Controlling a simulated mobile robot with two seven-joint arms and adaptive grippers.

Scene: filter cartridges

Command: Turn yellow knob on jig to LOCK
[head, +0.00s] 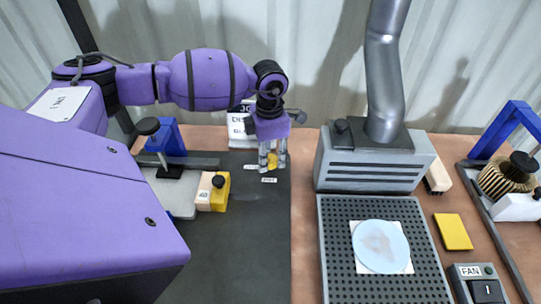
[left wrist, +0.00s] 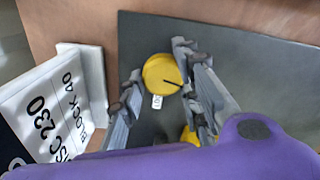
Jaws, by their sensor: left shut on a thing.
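The yellow knob (head: 272,161) stands on the dark jig plate (head: 255,240), near its far edge. My left gripper (head: 273,158) points down over it and is shut on it, one finger on each side. In the left wrist view the round yellow knob (left wrist: 158,72) lies between the fingers of the left gripper (left wrist: 157,78). Its black pointer line runs toward the right finger. A small white label (left wrist: 156,101) lies beside the knob, its text hard to read. In the head view two white labels lie near the knob, one left (head: 251,167), one in front (head: 269,180). My right gripper is not in view.
A sign (head: 238,130) stands behind the knob. A yellow block with a black knob (head: 221,190) and a blue clamp (head: 168,137) are to the left. A grey perforated fume station (head: 330,250), yellow pad (head: 453,231) and fan switch (head: 478,282) are to the right.

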